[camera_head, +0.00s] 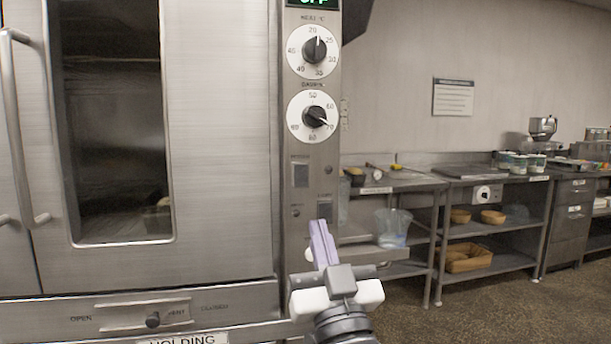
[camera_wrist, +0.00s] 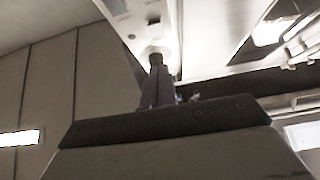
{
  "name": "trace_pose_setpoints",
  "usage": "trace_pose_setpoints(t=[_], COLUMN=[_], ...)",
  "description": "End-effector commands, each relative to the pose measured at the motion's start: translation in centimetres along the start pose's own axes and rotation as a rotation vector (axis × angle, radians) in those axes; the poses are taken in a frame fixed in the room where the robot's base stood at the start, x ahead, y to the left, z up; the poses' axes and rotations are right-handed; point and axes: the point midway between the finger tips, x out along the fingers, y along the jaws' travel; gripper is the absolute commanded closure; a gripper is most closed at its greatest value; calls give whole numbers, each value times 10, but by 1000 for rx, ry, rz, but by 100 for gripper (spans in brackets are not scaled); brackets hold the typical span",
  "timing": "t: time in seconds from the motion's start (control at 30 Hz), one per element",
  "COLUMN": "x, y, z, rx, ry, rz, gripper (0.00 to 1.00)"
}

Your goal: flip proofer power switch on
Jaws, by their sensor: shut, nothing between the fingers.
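The proofer (camera_head: 220,150) is a tall steel cabinet filling the left of the head view. Its narrow control panel (camera_head: 310,155) carries a display whose visible lower part shows green letters, two round dials, and two small rectangular switches below them. The upper switch (camera_head: 300,174) sits left of centre on the panel. The lower switch (camera_head: 325,205) sits lower right, just above my gripper. My gripper (camera_head: 321,226) has pale purple fingers closed together, pointing up at the lower panel. Whether they touch it I cannot tell. The wrist view shows my fingers (camera_wrist: 158,75) together near a pale surface.
The proofer's door handle (camera_head: 20,125) stands out at the far left. A vent slider (camera_head: 152,320) is below the door. To the right, steel counters (camera_head: 415,183) hold bowls, a clear bucket (camera_head: 392,226) and tins. The floor (camera_head: 500,300) there is open.

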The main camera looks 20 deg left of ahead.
Motion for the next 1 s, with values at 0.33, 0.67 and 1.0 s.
trace_pose_setpoints(t=[0.33, 0.67, 1.0], x=[16, 42, 90], y=[1, 0, 1], z=[-4, -6, 18], rx=[1, 3, 4], ry=[-5, 3, 1], rz=[0, 3, 5], gripper=[100, 100, 100])
